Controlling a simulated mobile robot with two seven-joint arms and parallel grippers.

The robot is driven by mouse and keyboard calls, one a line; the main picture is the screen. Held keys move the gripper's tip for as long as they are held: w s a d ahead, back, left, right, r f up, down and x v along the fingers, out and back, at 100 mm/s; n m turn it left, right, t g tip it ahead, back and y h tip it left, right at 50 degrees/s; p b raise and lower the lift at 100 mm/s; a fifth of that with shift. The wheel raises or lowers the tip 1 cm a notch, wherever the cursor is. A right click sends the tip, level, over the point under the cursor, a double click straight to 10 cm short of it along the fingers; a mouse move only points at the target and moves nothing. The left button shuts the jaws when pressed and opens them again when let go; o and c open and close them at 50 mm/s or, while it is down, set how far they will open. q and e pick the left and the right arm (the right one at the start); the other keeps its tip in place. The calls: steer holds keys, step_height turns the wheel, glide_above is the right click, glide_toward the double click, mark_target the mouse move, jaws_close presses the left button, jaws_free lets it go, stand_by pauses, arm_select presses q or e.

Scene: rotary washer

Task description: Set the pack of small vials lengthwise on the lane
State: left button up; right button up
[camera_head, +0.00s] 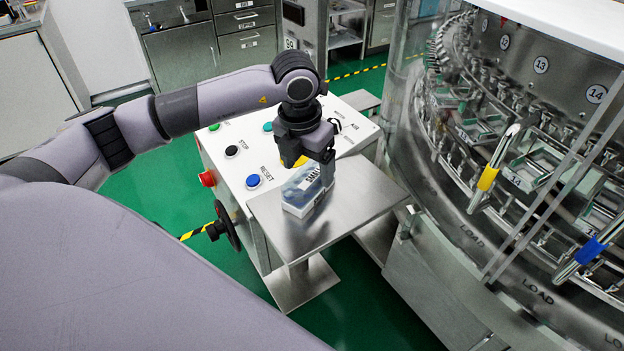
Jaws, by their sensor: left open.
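The pack of small vials (299,198) is a clear and bluish box with a white lettered label. It sits on the flat steel plate (361,194), which appears to be the lane, near its left end. My left gripper (322,168) points down from above, right at the top and right side of the pack. It is open, with one dark finger showing beside the pack. I cannot tell whether it touches the pack. The far side of the pack is partly hidden by the gripper. My right gripper is not in view.
A white control panel (225,165) with coloured buttons and a red knob (207,178) stands behind and left of the plate. A black handwheel (228,226) is on its side. The rotary washer (440,205) with numbered stations stands close on the right. The plate's right part is bare.

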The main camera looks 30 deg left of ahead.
mark_target(309, 173)
arm_select(q)
steer(key=shift+w+f, duration=0.25)
steer(key=shift+f, duration=0.95)
steer(key=shift+w+f, duration=0.25)
steer(key=shift+f, duration=0.9)
